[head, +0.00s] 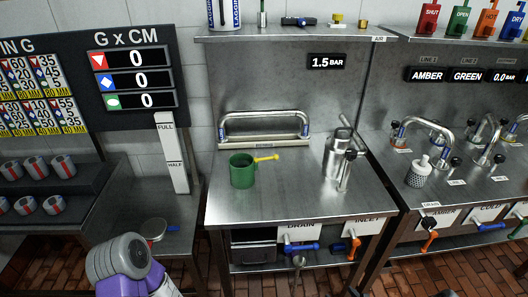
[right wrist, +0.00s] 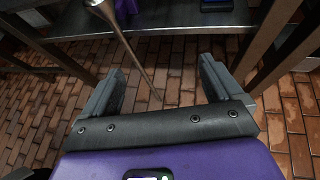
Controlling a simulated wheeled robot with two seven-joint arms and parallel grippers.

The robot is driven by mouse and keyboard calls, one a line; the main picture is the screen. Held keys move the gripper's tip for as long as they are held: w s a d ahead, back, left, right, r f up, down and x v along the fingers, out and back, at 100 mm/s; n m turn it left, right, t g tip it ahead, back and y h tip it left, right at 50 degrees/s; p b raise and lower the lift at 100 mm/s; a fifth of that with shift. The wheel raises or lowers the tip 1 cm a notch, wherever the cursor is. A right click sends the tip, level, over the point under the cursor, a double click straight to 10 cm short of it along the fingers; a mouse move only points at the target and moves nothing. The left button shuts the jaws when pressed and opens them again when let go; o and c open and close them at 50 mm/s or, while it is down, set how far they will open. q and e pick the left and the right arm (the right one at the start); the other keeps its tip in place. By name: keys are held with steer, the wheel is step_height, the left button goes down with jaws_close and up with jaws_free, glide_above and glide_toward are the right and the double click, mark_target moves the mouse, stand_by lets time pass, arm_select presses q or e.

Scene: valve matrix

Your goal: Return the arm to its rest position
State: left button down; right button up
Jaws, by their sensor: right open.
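My right gripper (right wrist: 161,66) is open in the right wrist view, with nothing between its two dark fingers. It is over the brick floor (right wrist: 170,80), below the level of a metal shelf edge. A purple and grey part of my arm (head: 122,262) shows at the lower left of the head view. My left gripper is not visible. The green mug (head: 242,172) with a yellow handle stands upright on the steel bench (head: 290,195), with no gripper at it. A steel jug-like vessel (head: 335,160) stands at the bench's right.
In the right wrist view, a tapered metal piece (right wrist: 104,8) hangs near the left finger. Dark table legs (right wrist: 265,40) stand close on the right. In the head view, the blue drain valve (head: 302,247) and orange inlet valve (head: 353,246) stick out below the bench front.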

steer(key=s+a+r+n+g+y, duration=0.2)
steer(key=s+a+n+g+y, duration=0.35)
steer(key=a, duration=0.65)
steer(key=s+a+r+n+g+h+p, duration=0.25)
steer(key=s+n+g, duration=0.25)
steer(key=s+n, duration=0.3)
steer(key=s+a+r+n+g+h+p, duration=0.1)
steer(key=s+a+n+g+h, duration=0.2)
steer(key=s+n, duration=0.5)
steer(key=r+n, duration=0.1)
steer(key=n, duration=0.1)
steer(key=w+a+r+n+t, duration=0.1)
steer(key=r+n, duration=0.1)
steer(key=n, duration=0.1)
steer(key=a+r+n+t, duration=0.1)
steer(key=n, duration=0.2)
steer(key=shift+w+r+p, duration=0.25)
steer(key=shift+w+p, duration=0.1)
steer(key=shift+w, duration=0.05)
